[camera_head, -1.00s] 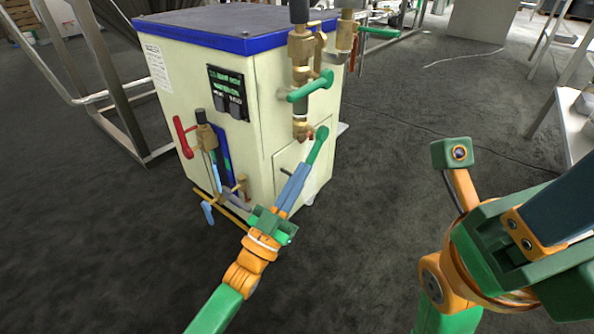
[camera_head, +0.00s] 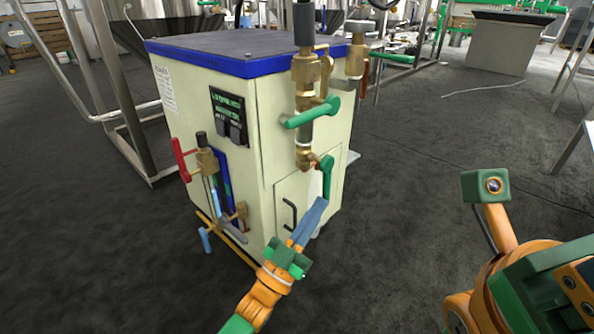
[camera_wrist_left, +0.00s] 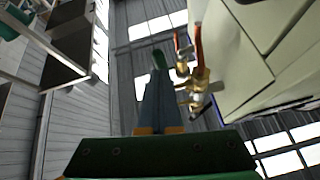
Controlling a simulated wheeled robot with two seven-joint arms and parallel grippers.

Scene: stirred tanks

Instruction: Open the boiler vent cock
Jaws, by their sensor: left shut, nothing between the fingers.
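The boiler (camera_head: 280,120) is a cream cabinet with a blue-edged top. On its right front, a brass pipe carries a green lever (camera_head: 312,112), pointing left. Below it, another brass cock (camera_head: 306,158) has a green handle (camera_head: 327,178) hanging down. I cannot tell by label which is the vent cock. My left gripper (camera_head: 318,207) is shut and empty, its blue fingertips at the lower end of the hanging handle. Whether they touch is unclear. The wrist view shows a green handle (camera_wrist_left: 159,60) just beyond the fingers (camera_wrist_left: 158,85). My right arm shows at the right, its fingers out of view.
A red handle (camera_head: 180,160) and a blue handle (camera_head: 206,239) sit on brass fittings at the boiler's left front. A black door pull (camera_head: 289,214) lies near my left fingers. Metal frame legs stand behind at the left.

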